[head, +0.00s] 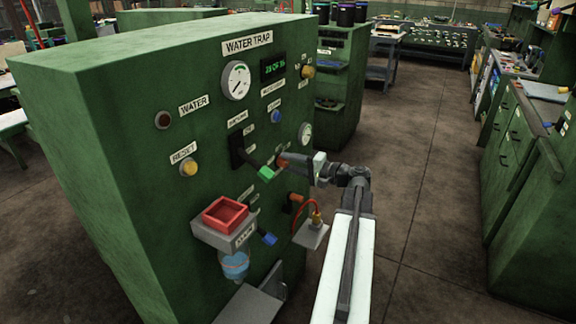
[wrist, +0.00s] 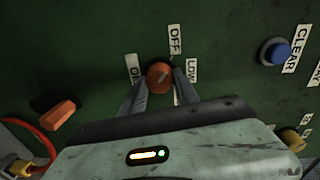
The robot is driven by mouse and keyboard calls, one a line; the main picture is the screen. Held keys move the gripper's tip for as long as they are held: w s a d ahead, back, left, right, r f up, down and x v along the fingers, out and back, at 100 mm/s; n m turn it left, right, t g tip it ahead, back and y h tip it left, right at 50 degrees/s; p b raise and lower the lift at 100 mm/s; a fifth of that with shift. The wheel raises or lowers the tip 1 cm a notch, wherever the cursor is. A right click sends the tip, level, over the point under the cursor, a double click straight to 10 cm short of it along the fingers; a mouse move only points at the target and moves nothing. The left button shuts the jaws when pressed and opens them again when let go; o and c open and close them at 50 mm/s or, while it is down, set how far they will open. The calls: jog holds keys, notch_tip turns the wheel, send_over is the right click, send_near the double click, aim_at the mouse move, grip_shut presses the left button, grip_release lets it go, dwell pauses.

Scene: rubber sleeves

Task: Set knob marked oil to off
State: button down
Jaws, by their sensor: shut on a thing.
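The oil knob (wrist: 158,72) is round and orange on the green panel. In the wrist view an OFF label (wrist: 175,39) is above it, a LOW label (wrist: 192,70) is to its right, and a partly covered label (wrist: 134,68), seemingly OIL, is to its left. My gripper (wrist: 160,80) has a finger on each side of the knob and is shut on it. A small pale mark shows on the knob's face; I cannot tell surely which label it points to. In the head view my gripper (head: 287,162) reaches the panel from the right and hides most of the knob.
The green WATER TRAP cabinet (head: 110,130) carries a green-handled lever (head: 266,173) close left of my gripper. Below are an orange plug-like part (head: 295,198), a red cable (head: 312,204) and a red tray (head: 226,214). A blue CLEAR button (wrist: 274,51) is right in the wrist view. Floor at right is open.

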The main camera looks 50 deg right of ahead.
jog(key=shift+a+f, duration=0.1)
jog(key=c, duration=0.9)
grip_release()
jog(key=v, duration=0.7)
jog(key=shift+s+p, duration=0.35)
jog(key=shift+s, duration=0.05)
